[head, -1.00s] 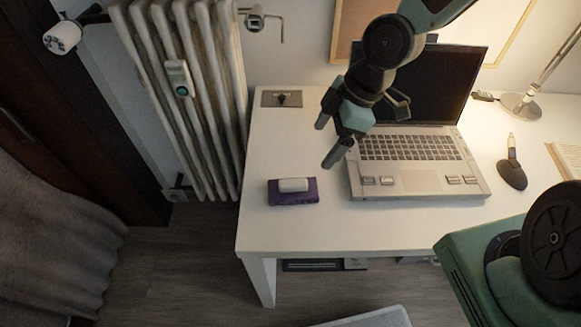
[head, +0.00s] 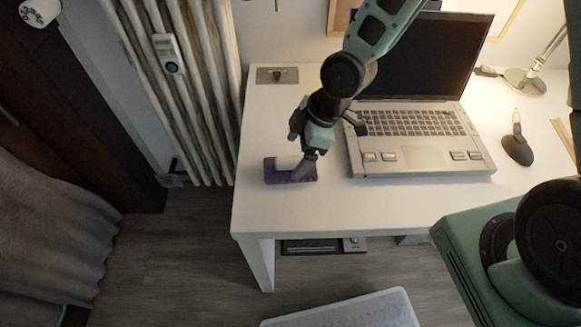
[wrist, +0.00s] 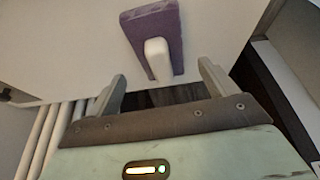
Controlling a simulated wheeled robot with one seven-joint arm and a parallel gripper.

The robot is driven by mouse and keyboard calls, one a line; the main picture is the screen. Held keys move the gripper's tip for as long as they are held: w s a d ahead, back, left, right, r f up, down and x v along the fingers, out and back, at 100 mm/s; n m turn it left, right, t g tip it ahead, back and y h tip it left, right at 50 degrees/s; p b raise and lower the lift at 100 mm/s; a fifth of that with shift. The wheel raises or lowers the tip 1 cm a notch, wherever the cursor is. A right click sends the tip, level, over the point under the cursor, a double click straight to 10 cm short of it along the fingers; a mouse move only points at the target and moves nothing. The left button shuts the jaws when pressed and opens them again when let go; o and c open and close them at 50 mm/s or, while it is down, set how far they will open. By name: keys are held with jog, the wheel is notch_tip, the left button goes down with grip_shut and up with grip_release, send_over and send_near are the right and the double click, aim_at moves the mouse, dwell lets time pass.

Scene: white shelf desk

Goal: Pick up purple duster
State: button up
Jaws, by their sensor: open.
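The purple duster (head: 278,176) lies on the white desk near its left front edge, with its pale handle on top. In the head view my gripper (head: 303,166) is low over the duster and hides part of it. In the wrist view the duster (wrist: 134,32) shows with its white handle (wrist: 157,58) pointing toward the space between my two fingers. My gripper (wrist: 160,88) is open, with the fingers apart on either side of the handle's line. I cannot tell whether a finger touches the duster.
An open laptop (head: 420,160) stands right of the duster on the desk (head: 330,210). A radiator (head: 195,100) stands left of the desk. The desk's front strip is clear.

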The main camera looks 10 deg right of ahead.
aim_at(293, 158)
jog(key=x, duration=0.4)
jog(key=shift+f, duration=0.3)
jog(key=c, duration=1.1)
notch_tip(293, 158, up, 10)
jog(key=shift+r+p, duration=0.1)
jog(key=shift+p, duration=0.5)
